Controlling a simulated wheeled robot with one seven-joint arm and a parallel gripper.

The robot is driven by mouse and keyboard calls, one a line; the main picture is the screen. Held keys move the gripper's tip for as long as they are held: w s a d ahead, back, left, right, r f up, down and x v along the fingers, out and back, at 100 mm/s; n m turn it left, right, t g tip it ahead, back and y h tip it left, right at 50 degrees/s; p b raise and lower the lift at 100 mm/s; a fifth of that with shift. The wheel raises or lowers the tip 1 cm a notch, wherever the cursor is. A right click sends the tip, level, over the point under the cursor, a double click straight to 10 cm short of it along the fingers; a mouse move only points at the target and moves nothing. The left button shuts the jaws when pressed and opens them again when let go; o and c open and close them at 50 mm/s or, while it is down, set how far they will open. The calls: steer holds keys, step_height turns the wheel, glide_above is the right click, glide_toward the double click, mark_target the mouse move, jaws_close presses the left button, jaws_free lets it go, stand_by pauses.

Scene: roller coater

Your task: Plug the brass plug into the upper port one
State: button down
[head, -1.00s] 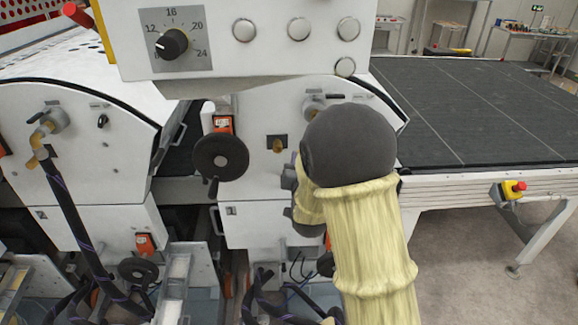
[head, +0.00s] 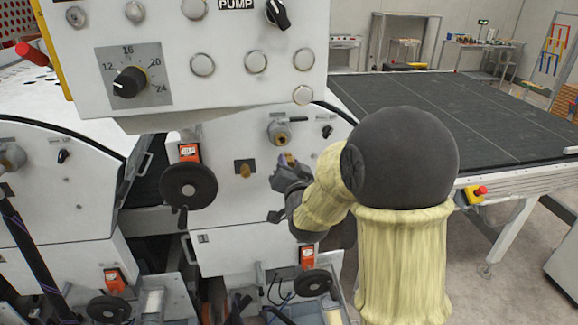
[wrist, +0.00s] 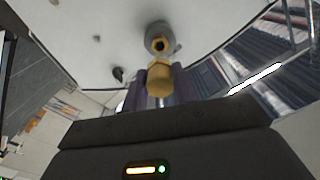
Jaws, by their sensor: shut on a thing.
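My gripper (head: 283,178) is shut on the brass plug (wrist: 159,80), which sticks out between the fingers in the wrist view. The plug also shows, small, in the head view (head: 283,160). The upper port (head: 279,132) is a grey round fitting with a brass socket on the white machine panel. In the wrist view the port (wrist: 158,40) lies straight beyond the plug, its dark opening facing me. The plug appears apart from the port, just below and in front of it in the head view; the exact gap is hard to tell.
A brass fitting (head: 244,168) sits on the panel left of my gripper. A black handwheel (head: 189,186) juts out further left. A white control box (head: 195,60) overhangs the panel above. A dark conveyor (head: 450,115) extends to the right.

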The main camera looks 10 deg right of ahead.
steer(key=shift+f, duration=0.1)
steer(key=w+b, duration=0.1)
steer(key=w, duration=0.5)
stand_by(0.4)
steer(key=shift+w, duration=0.1)
steer(key=shift+b, duration=1.5)
stand_by(1.0)
steer(key=shift+w, duration=1.3)
stand_by(0.6)
steer(key=c, duration=1)
jaws_free()
steer(key=shift+c, duration=0.2)
steer(key=s+b, duration=0.6)
steer(key=s, duration=1.1)
steer(key=shift+s, duration=0.2)
